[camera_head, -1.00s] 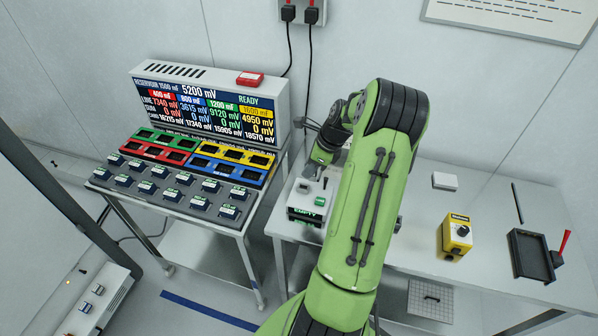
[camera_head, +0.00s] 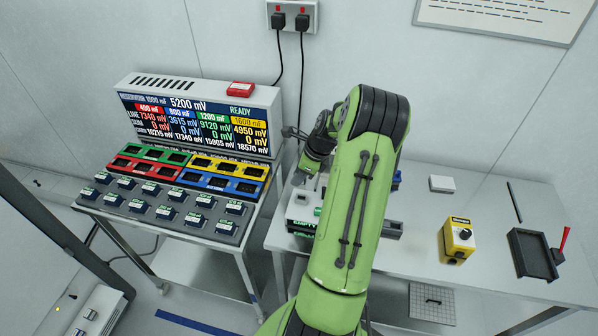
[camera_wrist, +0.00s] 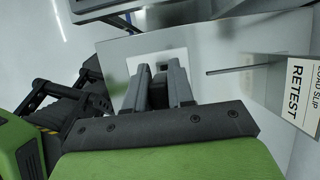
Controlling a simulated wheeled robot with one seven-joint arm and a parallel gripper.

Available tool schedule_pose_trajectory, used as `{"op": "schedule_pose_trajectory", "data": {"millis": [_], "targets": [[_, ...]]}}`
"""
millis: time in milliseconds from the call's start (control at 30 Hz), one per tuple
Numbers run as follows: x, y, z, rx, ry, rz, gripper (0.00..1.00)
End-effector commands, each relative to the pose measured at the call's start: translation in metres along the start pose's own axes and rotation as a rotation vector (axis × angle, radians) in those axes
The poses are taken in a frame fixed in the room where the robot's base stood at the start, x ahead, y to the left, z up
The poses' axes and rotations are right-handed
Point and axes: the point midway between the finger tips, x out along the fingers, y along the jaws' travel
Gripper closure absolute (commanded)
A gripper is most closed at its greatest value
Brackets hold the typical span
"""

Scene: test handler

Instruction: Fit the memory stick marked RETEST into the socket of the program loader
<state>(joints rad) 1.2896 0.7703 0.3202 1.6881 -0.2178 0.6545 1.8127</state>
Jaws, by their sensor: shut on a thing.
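My gripper (camera_wrist: 157,88) is shut on a small dark thing (camera_wrist: 159,90) between its fingers, which I take to be the memory stick; no marking on it can be read. In the head view my gripper (camera_head: 311,170) is at the back left of the right-hand table, over or behind a white box (camera_head: 300,215) with a green label, apparently the program loader. My arm hides the box's right part, and I cannot make out its socket or the gap to it. A card marked RETEST (camera_wrist: 298,95) shows at the right of the wrist view.
A bench at left holds a display (camera_head: 197,118), coloured socket rows and several dark blocks (camera_head: 165,212). The table at right bears a yellow box with a knob (camera_head: 458,240), a black tray (camera_head: 530,255) and a white block (camera_head: 442,184).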

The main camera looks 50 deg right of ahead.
Motion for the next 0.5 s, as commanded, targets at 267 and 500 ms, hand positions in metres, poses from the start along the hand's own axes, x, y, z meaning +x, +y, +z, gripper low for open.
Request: {"op": "schedule_pose_trajectory", "data": {"millis": [267,500], "targets": [[0.030,0.000,-0.012,0.000,0.000,0.001,1.00],[0.031,0.000,-0.013,-0.001,0.000,0.000,1.00]]}}
